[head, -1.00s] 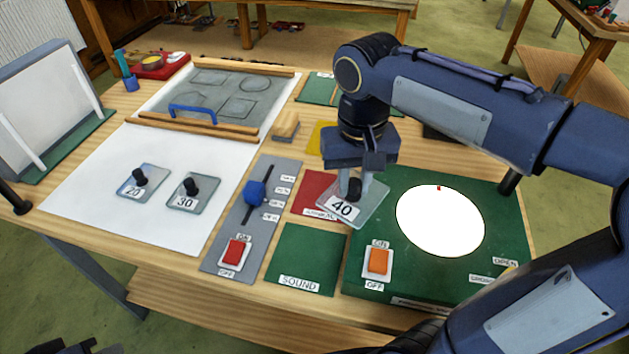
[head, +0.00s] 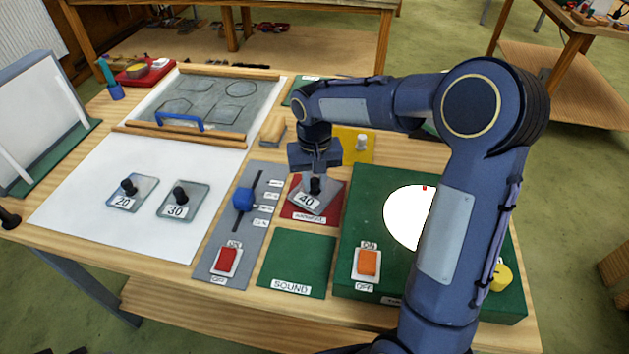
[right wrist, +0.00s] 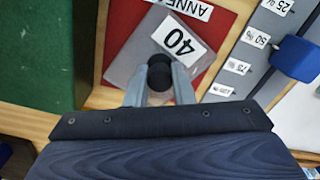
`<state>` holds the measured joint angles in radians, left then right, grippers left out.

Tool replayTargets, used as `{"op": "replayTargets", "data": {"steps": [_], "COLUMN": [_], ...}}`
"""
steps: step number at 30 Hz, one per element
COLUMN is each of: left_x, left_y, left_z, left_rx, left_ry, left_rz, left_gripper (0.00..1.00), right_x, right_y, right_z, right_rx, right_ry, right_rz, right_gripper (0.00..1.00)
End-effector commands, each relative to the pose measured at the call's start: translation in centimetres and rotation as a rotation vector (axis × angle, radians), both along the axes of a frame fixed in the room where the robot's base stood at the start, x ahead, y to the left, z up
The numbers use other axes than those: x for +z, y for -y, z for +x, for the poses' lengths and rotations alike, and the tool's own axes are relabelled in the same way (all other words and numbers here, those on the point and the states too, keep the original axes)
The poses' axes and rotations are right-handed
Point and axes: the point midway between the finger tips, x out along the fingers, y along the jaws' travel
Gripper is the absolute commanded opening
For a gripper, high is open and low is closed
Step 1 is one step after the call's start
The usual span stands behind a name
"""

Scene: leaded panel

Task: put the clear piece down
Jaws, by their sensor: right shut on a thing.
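The clear piece (head: 308,197) is a glass square with a black knob and a label "40". My right gripper (head: 315,180) is shut on its knob. The piece is over the red mat (head: 327,214); I cannot tell whether it touches the mat. In the right wrist view the clear piece (right wrist: 140,66) shows beyond my fingertips (right wrist: 160,85), over the red mat (right wrist: 222,22), whose label is partly covered. My left gripper is not in view.
Pieces "20" (head: 132,192) and "30" (head: 184,200) lie on the white sheet (head: 90,225). A grey slider panel (head: 230,240) is left of the red mat. The green "SOUND" mat (head: 298,262) is empty. A green light box (head: 350,215) stands at right.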

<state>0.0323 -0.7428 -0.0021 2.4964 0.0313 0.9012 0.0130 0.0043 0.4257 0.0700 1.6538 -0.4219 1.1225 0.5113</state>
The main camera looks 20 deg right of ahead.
Motion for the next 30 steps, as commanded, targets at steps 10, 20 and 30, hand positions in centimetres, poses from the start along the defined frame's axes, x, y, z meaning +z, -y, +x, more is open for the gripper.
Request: {"op": "replayTargets", "data": {"steps": [10,20,30], "left_x": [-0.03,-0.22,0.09], "left_y": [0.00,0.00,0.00], "left_z": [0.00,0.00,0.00], "left_rx": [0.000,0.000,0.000], "left_ry": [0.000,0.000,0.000], "left_rz": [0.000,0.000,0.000], "left_gripper": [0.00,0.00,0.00], "right_x": [-0.74,-1.02,-0.34], "right_y": [-0.02,-0.03,-0.01], "right_z": [-0.02,-0.04,-0.01], "right_rx": [0.001,0.001,0.000], "right_ry": [0.001,0.001,0.002], "right_rz": [0.001,0.000,-0.001], "right_gripper": [0.05,0.44,0.44]}}
